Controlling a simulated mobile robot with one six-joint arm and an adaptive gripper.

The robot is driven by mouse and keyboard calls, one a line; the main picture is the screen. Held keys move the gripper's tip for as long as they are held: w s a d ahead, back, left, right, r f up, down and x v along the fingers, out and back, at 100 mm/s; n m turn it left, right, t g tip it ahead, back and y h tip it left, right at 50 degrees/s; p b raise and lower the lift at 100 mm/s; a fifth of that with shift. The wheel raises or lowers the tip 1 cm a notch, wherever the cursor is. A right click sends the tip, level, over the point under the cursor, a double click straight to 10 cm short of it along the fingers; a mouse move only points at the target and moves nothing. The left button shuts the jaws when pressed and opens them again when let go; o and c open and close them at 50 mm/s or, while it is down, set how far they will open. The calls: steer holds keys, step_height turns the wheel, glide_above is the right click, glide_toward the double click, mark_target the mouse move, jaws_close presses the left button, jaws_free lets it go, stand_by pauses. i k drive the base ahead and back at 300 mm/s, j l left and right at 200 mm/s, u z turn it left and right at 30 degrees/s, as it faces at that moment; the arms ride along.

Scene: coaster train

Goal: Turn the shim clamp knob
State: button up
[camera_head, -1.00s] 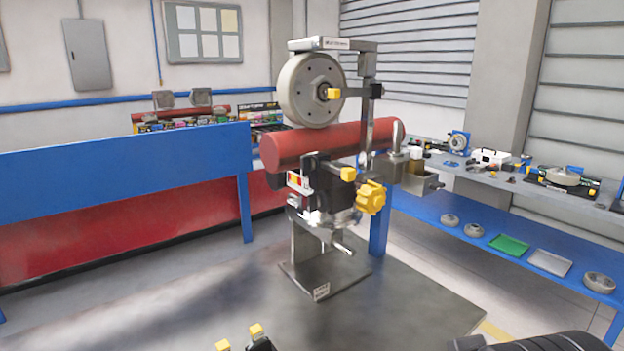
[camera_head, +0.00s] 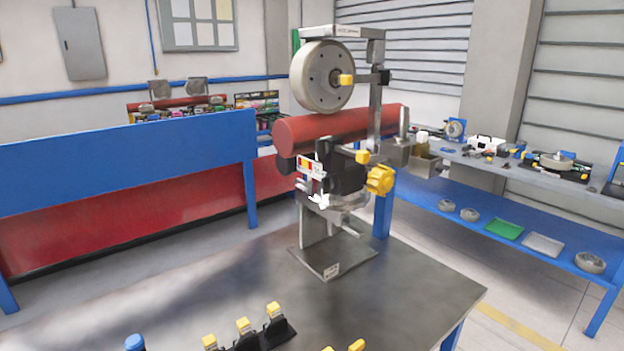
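A yellow lobed knob (camera_head: 380,180) sits on the right side of a metal fixture with a dark clamp body (camera_head: 343,174). The fixture stands upright on a flat base plate (camera_head: 333,258) on the grey table. A smaller yellow block-shaped handle (camera_head: 362,156) is just above and left of the lobed knob, and another yellow handle (camera_head: 346,79) is at the hub of the grey wheel (camera_head: 322,76). I cannot tell from the picture which one is the shim clamp knob. My gripper is not in view.
A red cylinder (camera_head: 335,124) crosses the fixture below the wheel. Several yellow-topped pieces (camera_head: 243,326) and a blue-topped one (camera_head: 135,342) stand at the table's near edge. The table (camera_head: 410,290) is clear around the base. A blue-framed bench (camera_head: 480,222) stands behind at right.

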mark_target(438, 166)
steer(key=k+j+z, duration=0.1)
steer(key=j, duration=0.3)
steer(key=k+j, duration=0.35)
steer(key=k+j+z, duration=0.15)
steer(key=j, duration=0.25)
steer(key=k, duration=0.1)
